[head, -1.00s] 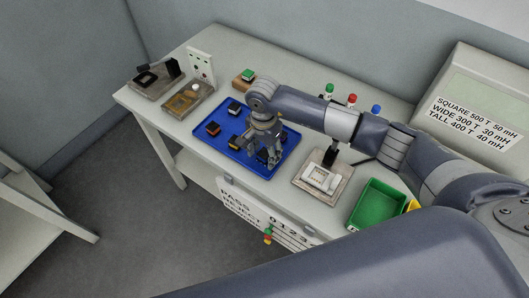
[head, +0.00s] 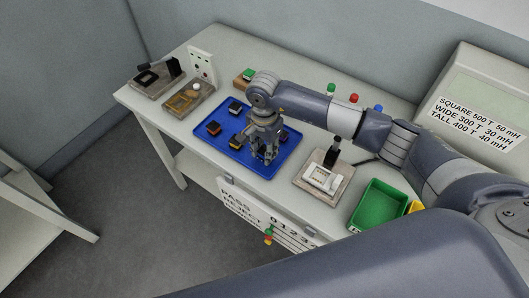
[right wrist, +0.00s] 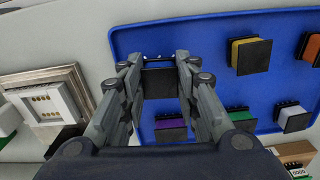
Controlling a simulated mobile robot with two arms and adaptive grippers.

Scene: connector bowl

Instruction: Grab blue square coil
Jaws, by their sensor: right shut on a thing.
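The blue square coil (right wrist: 159,66) is a dark block with a blue band and small pins along its top edge. In the right wrist view it sits between the fingertips of my right gripper (right wrist: 158,75), which is shut on it. In the head view my right gripper (head: 264,156) points down over the front right part of the blue tray (head: 205,144), and its fingers hide the coil. I cannot tell whether the coil touches the tray. My left gripper is not in view.
In the right wrist view purple (right wrist: 170,131), green (right wrist: 238,114), yellow (right wrist: 250,52), orange (right wrist: 313,47) and white (right wrist: 296,118) coils lie around. A pale fixture (head: 323,180) stands right of the tray, then a green bin (head: 378,205). Wooden fixtures (head: 190,98) stand at the left.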

